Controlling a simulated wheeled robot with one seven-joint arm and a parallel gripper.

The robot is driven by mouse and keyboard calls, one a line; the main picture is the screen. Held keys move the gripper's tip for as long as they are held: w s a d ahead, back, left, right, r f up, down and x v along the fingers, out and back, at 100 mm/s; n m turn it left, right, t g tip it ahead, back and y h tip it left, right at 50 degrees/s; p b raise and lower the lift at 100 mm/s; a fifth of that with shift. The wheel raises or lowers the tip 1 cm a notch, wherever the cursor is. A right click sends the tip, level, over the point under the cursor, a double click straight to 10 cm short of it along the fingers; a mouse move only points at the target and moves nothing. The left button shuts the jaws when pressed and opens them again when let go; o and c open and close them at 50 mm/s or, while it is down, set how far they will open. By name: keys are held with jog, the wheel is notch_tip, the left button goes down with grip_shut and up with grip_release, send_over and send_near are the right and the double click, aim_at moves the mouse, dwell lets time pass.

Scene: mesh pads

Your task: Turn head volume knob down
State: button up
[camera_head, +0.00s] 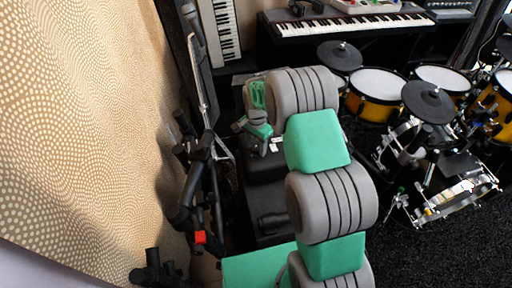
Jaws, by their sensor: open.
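My gripper (257,132), green and grey at the end of my arm, hangs over a black box-shaped unit (265,168) left of centre. It is open, with nothing visible between its fingers. The fingertips are small and close to the top of the black unit; I cannot tell whether they touch it. The unit looks like an amplifier, partly hidden by my arm. The head volume knob cannot be made out.
A microphone stand (208,140) and black stand parts stand close on the left beside a patterned wall (90,130). A drum kit (430,130) fills the right. Keyboards (340,25) are at the back. Dark carpet (410,255) is clear at lower right.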

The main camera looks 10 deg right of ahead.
jog(key=shift+f, duration=0.2)
jog(key=shift+c, duration=0.5)
grip_shut()
